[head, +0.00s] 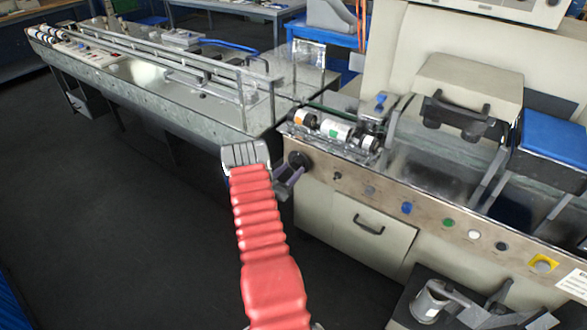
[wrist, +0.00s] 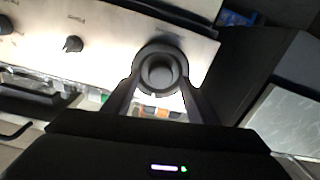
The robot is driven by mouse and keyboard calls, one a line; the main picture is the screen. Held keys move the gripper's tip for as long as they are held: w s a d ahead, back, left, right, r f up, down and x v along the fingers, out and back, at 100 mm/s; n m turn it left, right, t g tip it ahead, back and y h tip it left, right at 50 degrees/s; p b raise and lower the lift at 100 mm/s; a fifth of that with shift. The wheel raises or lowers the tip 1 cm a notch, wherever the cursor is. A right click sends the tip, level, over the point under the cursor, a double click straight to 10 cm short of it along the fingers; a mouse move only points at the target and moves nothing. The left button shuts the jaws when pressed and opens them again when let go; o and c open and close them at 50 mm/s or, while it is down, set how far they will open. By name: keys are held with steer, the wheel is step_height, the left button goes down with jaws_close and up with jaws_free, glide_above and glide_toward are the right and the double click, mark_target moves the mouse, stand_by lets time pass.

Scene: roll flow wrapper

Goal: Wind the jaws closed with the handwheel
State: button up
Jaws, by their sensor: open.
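The handwheel is a round black knob (head: 298,160) at the left end of the long control panel in the head view. In the wrist view, the knob (wrist: 160,72) faces the camera as a dark ring with a grey hub. My gripper (head: 288,180) is at the knob, just below and left of it in the head view. In the wrist view, the two fingers of my gripper (wrist: 161,88) are spread, one on each side of the knob's lower part. I cannot tell whether they touch it. I cannot make out the wrapper's jaws.
The metal panel (head: 430,207) carries several more knobs and coloured buttons to the right. A drawer front with a handle (head: 369,224) is below. Labelled rollers (head: 335,128) lie behind the knob. A long conveyor (head: 130,85) runs left. Dark floor (head: 120,240) is clear.

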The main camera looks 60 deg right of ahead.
steer(key=shift+s+d, duration=0.1)
steer(key=shift+d, duration=0.8)
steer(key=c, duration=1.1)
steer(key=shift+o, duration=0.2)
steer(key=shift+s+d, duration=0.15)
steer(key=shift+d, duration=0.05)
steer(key=shift+a, duration=0.25)
